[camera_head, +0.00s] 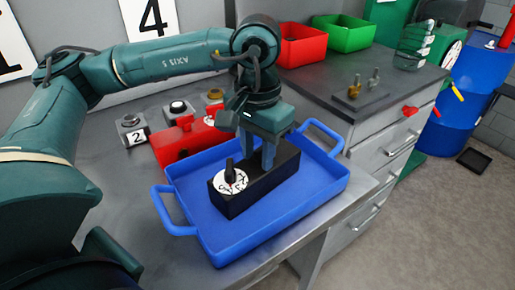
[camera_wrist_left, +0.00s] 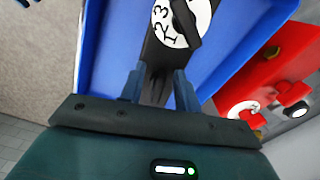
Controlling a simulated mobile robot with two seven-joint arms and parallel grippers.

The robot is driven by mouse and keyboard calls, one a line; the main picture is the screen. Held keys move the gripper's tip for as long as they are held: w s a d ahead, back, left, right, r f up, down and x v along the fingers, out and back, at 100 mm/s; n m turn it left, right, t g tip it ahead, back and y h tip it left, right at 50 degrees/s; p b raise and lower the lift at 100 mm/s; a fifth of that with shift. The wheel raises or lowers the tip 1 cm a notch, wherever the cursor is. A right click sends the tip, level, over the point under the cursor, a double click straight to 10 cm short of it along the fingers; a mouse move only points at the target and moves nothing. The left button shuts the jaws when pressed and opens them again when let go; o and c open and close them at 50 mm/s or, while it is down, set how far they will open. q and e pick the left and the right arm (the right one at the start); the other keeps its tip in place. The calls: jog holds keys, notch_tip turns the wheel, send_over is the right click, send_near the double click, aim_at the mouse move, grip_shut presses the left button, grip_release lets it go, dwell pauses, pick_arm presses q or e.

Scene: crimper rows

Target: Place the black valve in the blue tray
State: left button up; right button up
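The black valve (camera_head: 260,187) is a long black block with a white numbered dial and a black knob. It is inside the blue tray (camera_head: 322,190), within its walls; whether its base touches the floor cannot be told. My left gripper (camera_head: 258,160) points down at the valve's far end, away from the dial. In the left wrist view, the fingers (camera_wrist_left: 158,88) stand on both sides of the black body (camera_wrist_left: 157,60) and appear closed on it. The blue tray also shows there (camera_wrist_left: 112,45). My right gripper is not in view.
A red valve (camera_head: 180,141) and several grey blocks with knobs, one marked 2 (camera_head: 135,138), lie behind the tray. A red bin (camera_head: 302,48) and a green bin (camera_head: 343,35) stand on the counter behind. Bare table lies left of the tray.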

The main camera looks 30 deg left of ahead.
pick_arm(q)
jog(key=shift+r+p, duration=0.3)
jog(key=shift+p, duration=0.05)
notch_tip(320, 180, up, 12)
jog(key=shift+f, duration=0.15)
dwell(0.6)
